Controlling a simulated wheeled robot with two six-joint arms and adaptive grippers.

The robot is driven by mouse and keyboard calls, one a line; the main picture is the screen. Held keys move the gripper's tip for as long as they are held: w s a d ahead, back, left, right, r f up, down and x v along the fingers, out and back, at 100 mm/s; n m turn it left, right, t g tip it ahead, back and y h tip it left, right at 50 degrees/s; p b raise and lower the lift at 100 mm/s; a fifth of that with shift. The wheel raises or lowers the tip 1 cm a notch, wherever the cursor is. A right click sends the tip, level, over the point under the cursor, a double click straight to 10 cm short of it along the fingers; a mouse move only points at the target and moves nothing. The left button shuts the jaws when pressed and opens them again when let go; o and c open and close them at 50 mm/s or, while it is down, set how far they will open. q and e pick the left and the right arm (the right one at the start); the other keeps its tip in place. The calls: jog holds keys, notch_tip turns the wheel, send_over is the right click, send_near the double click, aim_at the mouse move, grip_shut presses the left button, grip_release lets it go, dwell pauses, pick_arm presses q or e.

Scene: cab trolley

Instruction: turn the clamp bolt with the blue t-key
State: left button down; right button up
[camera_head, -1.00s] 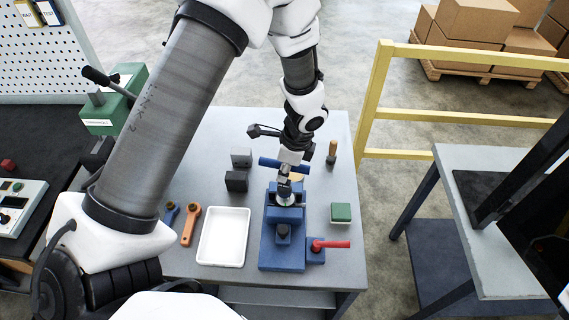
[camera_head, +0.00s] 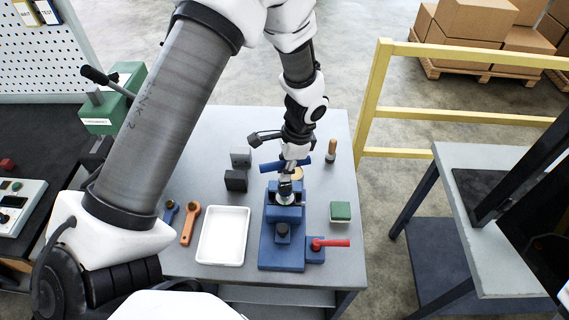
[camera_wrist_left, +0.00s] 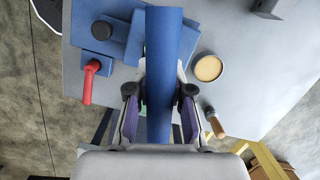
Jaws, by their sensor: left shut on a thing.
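The blue t-key (camera_head: 270,167) stands over the blue clamp fixture (camera_head: 268,250) on the grey trolley top. My left gripper (camera_head: 287,164) is shut on its crossbar, which also runs between the fingers in the left wrist view (camera_wrist_left: 172,40). The key's lower end reaches down to the back part of the fixture. The clamp bolt is hidden beneath the key and gripper, so I cannot see how far the key sits on it. The fixture has a dark round knob (camera_head: 282,229) and a red lever (camera_head: 330,243). My right gripper is not in view.
A white tray (camera_head: 222,236), an orange wrench (camera_head: 188,226) and dark and grey blocks (camera_head: 236,181) lie left of the fixture. A green block (camera_head: 340,211) and a wooden-handled tool (camera_head: 331,150) stand on the right. A yellow railing (camera_head: 460,116) is beyond the trolley.

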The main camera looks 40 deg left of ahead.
aim_at(283, 183)
pick_arm(q)
jog(key=shift+w+b+x, duration=0.2)
jog(key=shift+b+x, duration=0.6)
jog(key=shift+x, duration=0.6)
dwell(0.4)
jog(key=shift+d+r+m+p, duration=0.2)
jog(key=shift+m+p, duration=0.35)
jog(key=shift+m, duration=0.35)
jog(key=shift+f+m+t+y, duration=0.1)
jog(key=shift+m+t+y, duration=0.25)
jog(key=shift+m, duration=0.85)
jog(key=shift+f+m, duration=0.1)
jog(key=shift+m, duration=0.4)
jog(key=m, duration=0.2)
jog(key=shift+f+m+t, duration=0.2)
jog(key=shift+m+t, duration=0.1)
jog(key=shift+t, duration=0.05)
jog(key=shift+r, duration=0.2)
jog(key=shift+a+p+v, duration=0.1)
jog(key=shift+p+v, duration=0.05)
jog(key=shift+v, duration=0.4)
jog(key=shift+a+p+v, duration=0.15)
jog(key=shift+v, duration=0.45)
jog(key=shift+a+v, duration=0.15)
jog(key=shift+v, duration=0.7)
jog(key=shift+a+v, duration=0.2)
jog(key=shift+v, duration=0.7)
jog(key=shift+a+v, duration=0.15)
jog(key=shift+v, duration=0.7)
jog(key=shift+s, duration=0.1)
